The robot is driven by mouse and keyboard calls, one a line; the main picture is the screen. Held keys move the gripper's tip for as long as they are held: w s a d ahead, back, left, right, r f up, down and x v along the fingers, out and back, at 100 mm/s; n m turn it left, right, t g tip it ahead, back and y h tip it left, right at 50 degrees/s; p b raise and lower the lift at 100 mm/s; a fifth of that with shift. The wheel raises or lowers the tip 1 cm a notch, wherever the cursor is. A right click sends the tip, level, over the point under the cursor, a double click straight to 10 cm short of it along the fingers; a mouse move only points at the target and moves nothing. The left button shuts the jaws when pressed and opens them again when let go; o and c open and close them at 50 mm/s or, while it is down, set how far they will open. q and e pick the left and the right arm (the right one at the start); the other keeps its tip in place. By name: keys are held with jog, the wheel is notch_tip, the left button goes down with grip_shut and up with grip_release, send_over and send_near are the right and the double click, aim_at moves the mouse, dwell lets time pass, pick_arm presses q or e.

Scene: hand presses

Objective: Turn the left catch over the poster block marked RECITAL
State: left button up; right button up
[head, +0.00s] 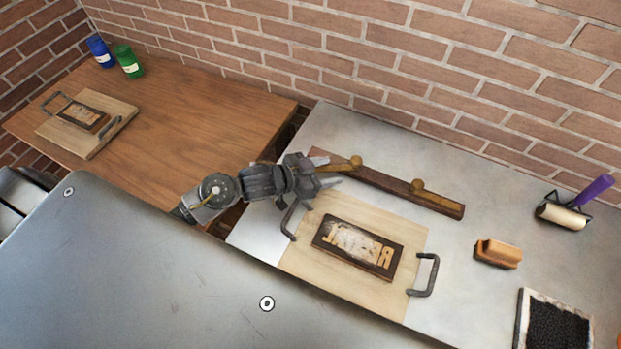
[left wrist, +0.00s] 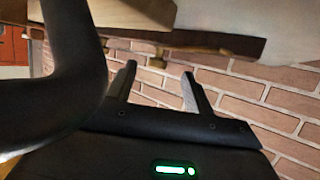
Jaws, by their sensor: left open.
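The poster block (head: 357,246), with raised mirrored letters partly worn or pale, lies on a light wooden board (head: 300,262) with a dark handle at each end. Behind it runs a dark wooden bar (head: 385,184) with two brass catches. The left catch (head: 355,162) has a round knob, and its arm appears to lie along the bar, partly near my gripper. The right catch (head: 417,186) also lies along the bar. My left gripper (head: 335,175) is open and empty, close to the left catch. In the left wrist view its fingers (left wrist: 158,88) point toward the bar (left wrist: 190,40).
A brush-like roller with purple handle (head: 575,208), an orange-brown block (head: 498,253) and a black ink tray (head: 555,325) stand on the right. A second board (head: 112,132) with a block and two jars (head: 128,61) is on the wooden table. A brick wall is behind.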

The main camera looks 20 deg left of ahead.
pick_arm(q)
jog(key=shift+s+a+b, duration=0.2)
jog(key=shift+s+a, duration=0.65)
jog(key=shift+s, duration=0.2)
jog(key=shift+s+a+b, duration=0.2)
jog(key=shift+s+a, duration=0.6)
jog(key=shift+s, duration=0.2)
